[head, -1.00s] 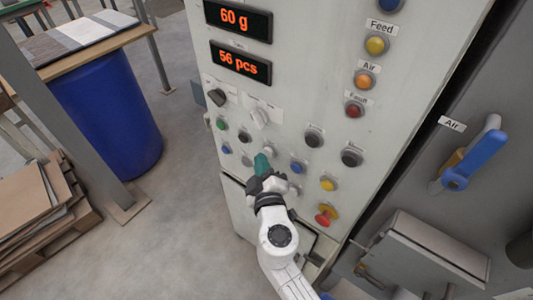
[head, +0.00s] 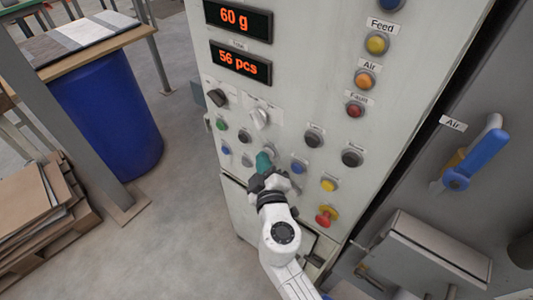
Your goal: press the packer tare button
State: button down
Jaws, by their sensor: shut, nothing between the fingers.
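My gripper (head: 264,162) is shut and empty, with teal fingertips, in front of the lower part of the pale packer control panel (head: 300,80). The fingertips point at the panel between a pale button (head: 246,160) and a blue button (head: 297,167). They cover the panel surface behind them, so I cannot tell whether they touch it or a button there. The small labels by the lower buttons are too blurred to read, so I cannot tell which one is tare.
Nearby are a green button (head: 221,124), a white selector knob (head: 260,118), dark buttons (head: 314,138), a yellow button (head: 329,184) and a red mushroom button (head: 325,215). Displays read 60 g (head: 238,18) and 56 pcs (head: 240,64). A blue air handle (head: 475,160) is at right.

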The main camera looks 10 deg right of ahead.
jog(key=shift+s+a, duration=0.45)
jog(key=shift+s, duration=0.05)
jog(key=shift+a+b, duration=0.1)
jog(key=shift+b, duration=0.2)
jog(key=shift+s+a+b, duration=0.55)
jog(key=shift+s+a, duration=1.5)
jog(key=shift+s, duration=0.1)
